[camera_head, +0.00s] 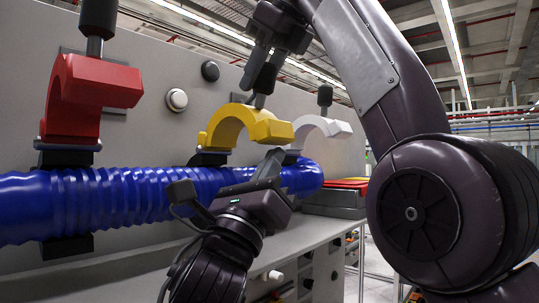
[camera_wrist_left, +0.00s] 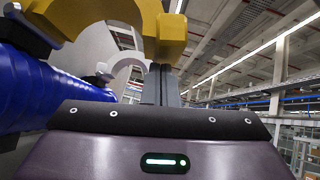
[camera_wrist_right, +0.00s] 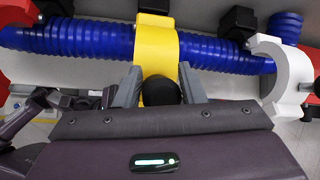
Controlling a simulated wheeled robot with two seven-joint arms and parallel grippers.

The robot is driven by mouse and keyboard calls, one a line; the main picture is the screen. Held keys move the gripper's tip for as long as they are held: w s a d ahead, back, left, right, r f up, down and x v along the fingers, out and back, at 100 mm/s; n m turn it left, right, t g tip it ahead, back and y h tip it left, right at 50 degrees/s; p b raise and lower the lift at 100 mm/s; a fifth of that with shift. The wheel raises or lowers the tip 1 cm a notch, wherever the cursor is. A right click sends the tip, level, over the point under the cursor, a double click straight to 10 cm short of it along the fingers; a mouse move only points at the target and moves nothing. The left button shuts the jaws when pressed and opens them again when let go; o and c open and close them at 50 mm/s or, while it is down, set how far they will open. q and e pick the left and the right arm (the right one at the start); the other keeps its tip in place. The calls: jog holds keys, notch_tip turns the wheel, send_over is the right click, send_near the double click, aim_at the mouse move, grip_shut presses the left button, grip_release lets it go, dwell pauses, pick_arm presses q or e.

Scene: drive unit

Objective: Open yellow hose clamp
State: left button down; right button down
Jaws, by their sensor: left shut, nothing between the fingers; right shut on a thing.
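The yellow hose clamp (camera_head: 240,124) stands swung up above the blue hose (camera_head: 120,200), its curved jaw clear of the hose in the head view. It also shows in the right wrist view (camera_wrist_right: 156,45) and at the top of the left wrist view (camera_wrist_left: 100,12). My right gripper (camera_head: 264,80) is shut on the clamp's black handle (camera_wrist_right: 160,91), above the jaw. My left gripper (camera_head: 270,166) is shut and empty, just below the clamp's free end and in front of the hose. Its closed fingers (camera_wrist_left: 160,84) point up close to the yellow clamp in the left wrist view.
A red clamp (camera_head: 90,90) at the left and a white clamp (camera_head: 318,130) at the right also stand raised. The grey panel (camera_head: 180,60) is behind them. A bench ledge (camera_head: 150,272) runs below the hose. My right arm fills the right side.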

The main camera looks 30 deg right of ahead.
aim_at(267, 136)
pick_arm(q)
jog(key=shift+w+r, duration=0.15)
jog(key=shift+r, duration=0.6)
pick_arm(e)
jog(key=shift+r, duration=0.1)
pick_arm(q)
jog(key=shift+r, duration=0.1)
